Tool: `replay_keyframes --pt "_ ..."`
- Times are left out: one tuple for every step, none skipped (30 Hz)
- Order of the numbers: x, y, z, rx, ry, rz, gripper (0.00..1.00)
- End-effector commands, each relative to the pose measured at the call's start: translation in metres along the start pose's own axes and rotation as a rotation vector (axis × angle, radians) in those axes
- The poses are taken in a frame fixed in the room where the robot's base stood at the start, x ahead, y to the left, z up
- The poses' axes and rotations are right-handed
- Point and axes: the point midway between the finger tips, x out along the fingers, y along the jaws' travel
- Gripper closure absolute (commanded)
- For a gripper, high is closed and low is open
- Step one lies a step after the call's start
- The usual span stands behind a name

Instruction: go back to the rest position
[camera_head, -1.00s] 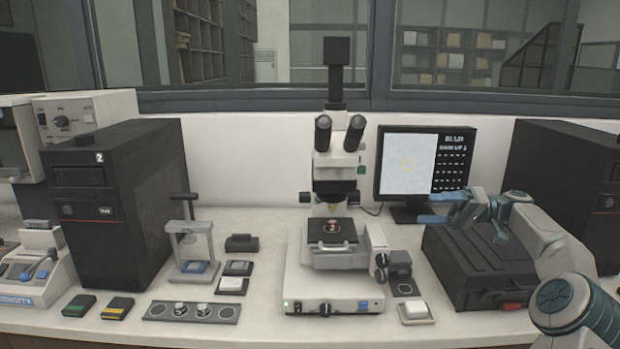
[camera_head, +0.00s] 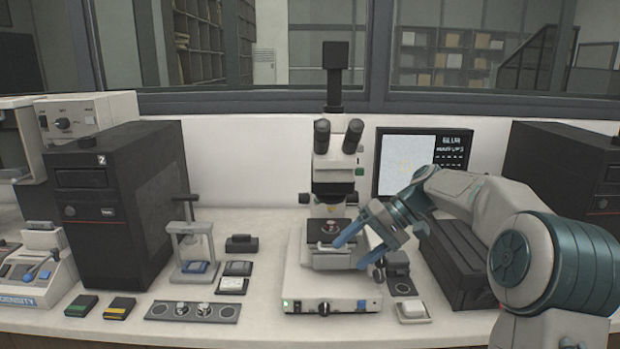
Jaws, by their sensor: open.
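My gripper (camera_head: 352,246) is at the right side of the microscope's stage, its two blue fingers apart with nothing seen between them. The fingertips point left and down, in front of the stage's right edge in the picture; I cannot tell whether they touch it. The microscope (camera_head: 333,170) stands upright in the middle of the bench. On its dark stage plate (camera_head: 318,227) sits a small round reddish item (camera_head: 331,228), partly beside the upper finger. My arm reaches in from the right and hides part of the monitor and the black case.
A mounting press (camera_head: 190,240) stands to the left, near a black computer tower (camera_head: 105,210). A monitor (camera_head: 405,160) and a black case (camera_head: 450,265) are at right. Bare bench shows at the front.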

Motion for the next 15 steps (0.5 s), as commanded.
replay_keyframes --pt "0.01 -0.006 0.013 0.019 -0.009 0.073 0.32" --pt "0.015 -0.007 0.021 0.033 -0.012 0.113 0.32" --pt "0.02 -0.007 0.031 0.049 -0.012 0.167 0.32" --pt "0.024 -0.007 0.038 0.06 -0.01 0.206 0.32" --pt "0.027 -0.007 0.047 0.071 -0.009 0.245 0.32" --pt "0.031 -0.006 0.058 0.084 -0.004 0.295 0.32" --pt "0.033 -0.006 0.066 0.092 0.001 0.332 0.32" --pt "0.035 -0.005 0.075 0.101 0.006 0.368 0.32" --pt "0.037 -0.004 0.086 0.11 0.015 0.414 0.32" --pt "0.038 -0.003 0.095 0.117 0.024 0.448 0.32" --pt "0.039 -0.001 0.104 0.122 0.032 0.481 0.32" --pt "0.04 0.001 0.117 0.129 0.044 0.523 0.32" --pt "0.04 0.002 0.126 0.134 0.055 0.552 0.32" --pt "0.04 0.004 0.136 0.136 0.066 0.582 0.32" --pt "0.039 0.006 0.148 0.14 0.082 0.619 0.32"
